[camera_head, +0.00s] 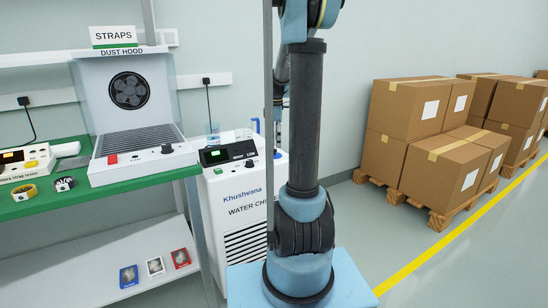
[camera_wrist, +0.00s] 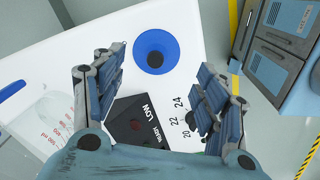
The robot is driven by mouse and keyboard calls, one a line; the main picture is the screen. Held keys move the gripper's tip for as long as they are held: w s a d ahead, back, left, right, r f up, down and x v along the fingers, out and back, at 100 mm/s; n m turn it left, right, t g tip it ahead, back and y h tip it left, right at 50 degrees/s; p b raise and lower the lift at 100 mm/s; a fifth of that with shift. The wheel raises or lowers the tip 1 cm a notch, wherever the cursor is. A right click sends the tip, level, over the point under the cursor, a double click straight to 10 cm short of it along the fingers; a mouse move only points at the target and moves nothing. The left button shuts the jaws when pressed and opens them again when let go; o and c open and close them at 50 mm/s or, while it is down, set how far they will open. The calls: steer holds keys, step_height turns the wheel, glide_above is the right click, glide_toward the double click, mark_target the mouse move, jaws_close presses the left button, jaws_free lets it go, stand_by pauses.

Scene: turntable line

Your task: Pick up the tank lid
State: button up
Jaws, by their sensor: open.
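A round blue piece with a dark centre, which looks like the tank lid (camera_wrist: 155,42), sits on the white top of the water chiller (camera_wrist: 60,55). In the wrist view my gripper (camera_wrist: 163,82) is open, with one finger on each side and nothing between them. The lid lies a little beyond the fingertips, toward the top of the picture, apart from both. The chiller also shows in the head view (camera_head: 240,195), partly behind my arm.
A clear measuring beaker (camera_wrist: 55,115) stands on the chiller beside the left finger. The dark display panel (camera_wrist: 135,122) lies below the lid in the wrist view. A green bench (camera_head: 60,195) with a dust hood (camera_head: 128,90) stands left; stacked boxes (camera_head: 410,110) stand right.

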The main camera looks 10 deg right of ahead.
mark_target(274, 150)
steer(key=shift+w+a+f, duration=0.1)
steer(key=shift+f, duration=2.7)
steer(key=c, duration=1.2)
steer(key=shift+o, duration=0.2)
